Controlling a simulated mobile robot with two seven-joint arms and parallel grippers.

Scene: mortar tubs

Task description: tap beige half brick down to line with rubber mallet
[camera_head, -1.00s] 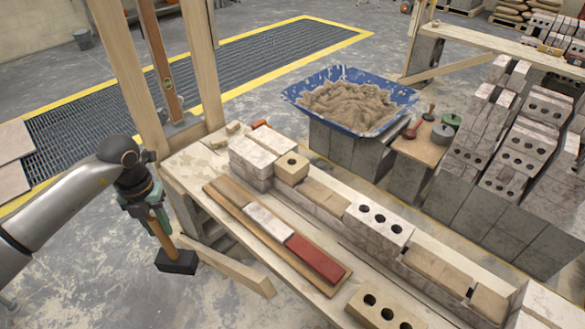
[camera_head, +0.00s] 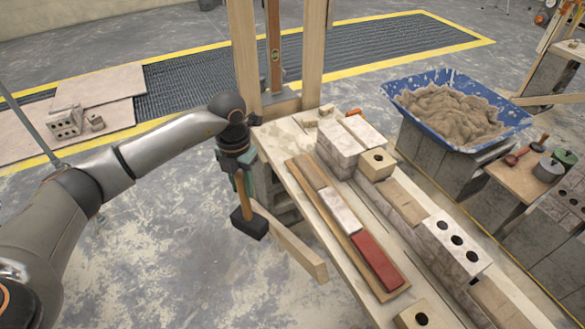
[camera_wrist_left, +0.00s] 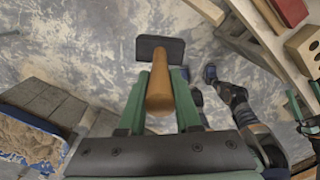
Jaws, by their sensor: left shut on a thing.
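The beige half brick (camera_head: 377,163) has one hole on top. It sits on the wall course, right beside the taller pale end bricks. My left gripper (camera_head: 243,180) is shut on the rubber mallet's wooden handle, out past the left edge of the plank bench. The mallet's black head (camera_head: 249,222) hangs down over the floor, apart from the bricks. In the left wrist view the green fingers (camera_wrist_left: 160,92) clasp the handle, with the black head (camera_wrist_left: 160,48) beyond. Green and dark parts at that view's right edge look like my right gripper (camera_wrist_left: 302,96); its opening is unclear.
A wooden post frame (camera_head: 275,60) stands at the bench's far end, near my left arm. A slanted timber (camera_head: 290,245) sticks out below the mallet. A red brick (camera_head: 377,262) lies on a board in front of the wall. A blue mortar tub (camera_head: 395,95) stands behind.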

